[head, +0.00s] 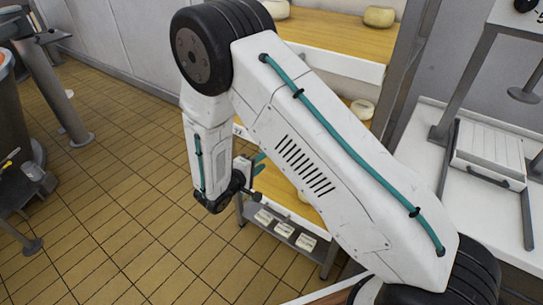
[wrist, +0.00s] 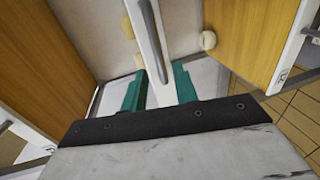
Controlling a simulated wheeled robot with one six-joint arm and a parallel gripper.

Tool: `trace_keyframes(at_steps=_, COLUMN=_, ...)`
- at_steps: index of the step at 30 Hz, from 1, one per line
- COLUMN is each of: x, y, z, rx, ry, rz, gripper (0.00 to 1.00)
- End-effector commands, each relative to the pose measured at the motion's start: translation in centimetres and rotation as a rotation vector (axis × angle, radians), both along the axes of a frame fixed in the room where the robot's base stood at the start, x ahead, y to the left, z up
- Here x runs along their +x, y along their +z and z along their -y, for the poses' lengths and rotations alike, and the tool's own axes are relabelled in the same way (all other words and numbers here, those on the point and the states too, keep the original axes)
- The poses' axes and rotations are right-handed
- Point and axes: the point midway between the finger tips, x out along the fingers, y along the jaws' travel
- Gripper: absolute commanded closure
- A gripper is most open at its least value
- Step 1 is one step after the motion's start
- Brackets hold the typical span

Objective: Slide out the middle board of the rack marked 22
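The rack of wooden boards with pale fronts stands behind my arm in the head view, its upper board (head: 330,36) in plain sight. Its middle level is mostly hidden by my arm; a round cheese (head: 362,109) shows there. My gripper (head: 259,164) is at the rack front, low left of the arm. In the wrist view my teal fingers (wrist: 159,88) stand apart, one on each side of a pale board front (wrist: 158,60) with a grey handle (wrist: 148,20). I cannot tell whether they touch it.
A lower wooden board (head: 272,184) and a bottom shelf with several pale blocks (head: 285,229) lie below my gripper. A white bench (head: 420,170) stands at the right. Boards flank the fingers in the wrist view.

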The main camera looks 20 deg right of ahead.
Motion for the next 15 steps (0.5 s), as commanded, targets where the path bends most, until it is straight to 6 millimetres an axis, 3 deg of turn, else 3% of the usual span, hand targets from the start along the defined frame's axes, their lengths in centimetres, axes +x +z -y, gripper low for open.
trace_keyframes(at_steps=7, x=2.3, y=-0.8, z=3.5, rx=0.0, ry=-0.006, rz=0.0, gripper=0.71)
trace_keyframes(at_steps=15, x=3.6, y=-1.2, z=5.2, rx=0.0, ry=-0.004, rz=-0.001, gripper=0.71)
